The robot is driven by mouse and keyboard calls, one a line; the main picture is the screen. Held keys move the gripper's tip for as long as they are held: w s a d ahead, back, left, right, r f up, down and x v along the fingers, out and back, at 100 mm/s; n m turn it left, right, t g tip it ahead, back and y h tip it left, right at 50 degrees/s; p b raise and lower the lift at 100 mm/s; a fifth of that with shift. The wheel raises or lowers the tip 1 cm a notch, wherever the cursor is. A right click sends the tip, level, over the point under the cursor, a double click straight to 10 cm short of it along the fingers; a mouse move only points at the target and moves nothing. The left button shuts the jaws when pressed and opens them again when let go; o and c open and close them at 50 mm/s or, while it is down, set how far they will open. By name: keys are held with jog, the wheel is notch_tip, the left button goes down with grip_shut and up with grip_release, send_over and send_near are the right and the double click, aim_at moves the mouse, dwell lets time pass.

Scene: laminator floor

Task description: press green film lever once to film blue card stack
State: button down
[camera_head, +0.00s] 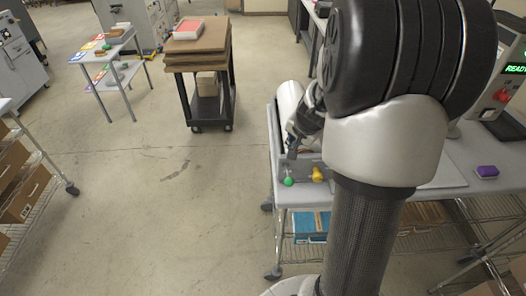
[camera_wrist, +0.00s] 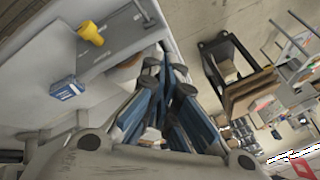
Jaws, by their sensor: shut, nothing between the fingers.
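The green film lever (camera_head: 288,182) has a round green knob at the front left corner of the grey laminator bench. A yellow-knobbed lever (camera_head: 317,174) is just right of it; the yellow knob also shows in the wrist view (camera_wrist: 90,33). My gripper (camera_head: 292,153) is shut and empty, pointing down behind and above the green knob, seemingly apart from it. In the wrist view its closed fingers (camera_wrist: 168,68) fill the middle, and I cannot make out the green knob. A small blue block with white print (camera_wrist: 68,88), perhaps the blue card stack, lies on the bench.
A white roll (camera_head: 289,98) lies at the bench's far left, beside my arm. A purple block (camera_head: 487,171) sits at right. A black cart (camera_head: 207,103) with brown boards stands behind. My arm hides much of the bench. The floor left of it is clear.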

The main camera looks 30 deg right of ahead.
dwell(0.3)
jog(key=b, duration=0.9)
send_near(287, 173)
jog(key=shift+w+d+f, duration=0.65)
jog(key=shift+w+f, duration=0.15)
jog(key=shift+w, duration=0.05)
dwell(0.3)
jog(key=shift+f+b, duration=0.4)
jog(key=shift+b, duration=0.15)
jog(key=shift+s+a+f+b, duration=0.1)
jog(key=shift+s+f+b, duration=0.1)
jog(key=shift+f+b, duration=0.4)
jog(key=shift+s+a+f+b, duration=0.1)
jog(key=shift+s+f+b, duration=0.05)
jog(key=shift+f+b, duration=0.4)
dwell(1.2)
jog(key=shift+r, duration=0.15)
dwell(0.4)
jog(key=shift+w+d+r+p, duration=0.1)
jog(key=shift+w+r+p, duration=0.1)
jog(key=shift+r+p, duration=0.5)
jog(key=shift+w+d+r+p, duration=0.1)
jog(key=shift+w+r+p, duration=0.1)
jog(key=shift+r+p, duration=0.55)
